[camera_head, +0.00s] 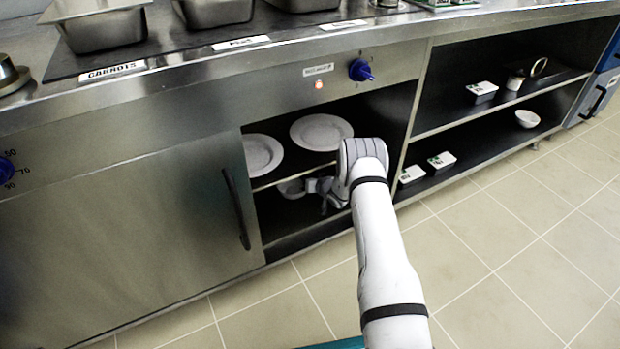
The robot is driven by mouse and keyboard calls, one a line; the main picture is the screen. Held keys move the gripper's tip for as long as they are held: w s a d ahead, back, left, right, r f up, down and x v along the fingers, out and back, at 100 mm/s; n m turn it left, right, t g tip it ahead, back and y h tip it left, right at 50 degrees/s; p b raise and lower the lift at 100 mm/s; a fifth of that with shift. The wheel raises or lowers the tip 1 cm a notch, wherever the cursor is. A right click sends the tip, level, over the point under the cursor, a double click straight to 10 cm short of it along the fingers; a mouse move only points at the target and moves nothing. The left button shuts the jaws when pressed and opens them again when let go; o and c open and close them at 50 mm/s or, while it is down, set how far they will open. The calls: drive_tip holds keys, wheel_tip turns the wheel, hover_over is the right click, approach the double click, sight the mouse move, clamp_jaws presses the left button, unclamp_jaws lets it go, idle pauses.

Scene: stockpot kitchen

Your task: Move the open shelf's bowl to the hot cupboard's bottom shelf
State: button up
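The hot cupboard (130,205) is open on its right half, with its upper shelf and bottom shelf showing. A pale bowl (291,189) is inside, below the upper shelf, partly hidden by that shelf's edge. My gripper (315,187) is inside the same lower space, just right of this bowl. The fingers are small and dark, so I cannot tell whether they hold its rim or are only beside it. A second white bowl (527,118) stands at the right end of the open shelf unit's lower shelf (480,146).
Two white plates (262,154) (321,132) lie on the cupboard's upper shelf. My arm passes near the divider right of the opening. White tubs (482,88) (441,160) and a jug-like item (516,79) stand in the open unit. The tiled floor is clear.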

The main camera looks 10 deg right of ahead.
drive_tip(key=o, duration=0.4)
drive_tip(key=shift+r, duration=0.15)
drive_tip(key=p+v, duration=0.4)
drive_tip(key=v, duration=0.6)
drive_tip(key=shift+s+d+r, duration=0.15)
drive_tip(key=shift+s+r, duration=0.05)
drive_tip(key=shift+s, duration=0.05)
drive_tip(key=shift+s+d+r+p, duration=0.15)
drive_tip(key=shift+s+d+p, duration=0.15)
drive_tip(key=shift+s, duration=0.35)
drive_tip(key=shift+s, duration=0.1)
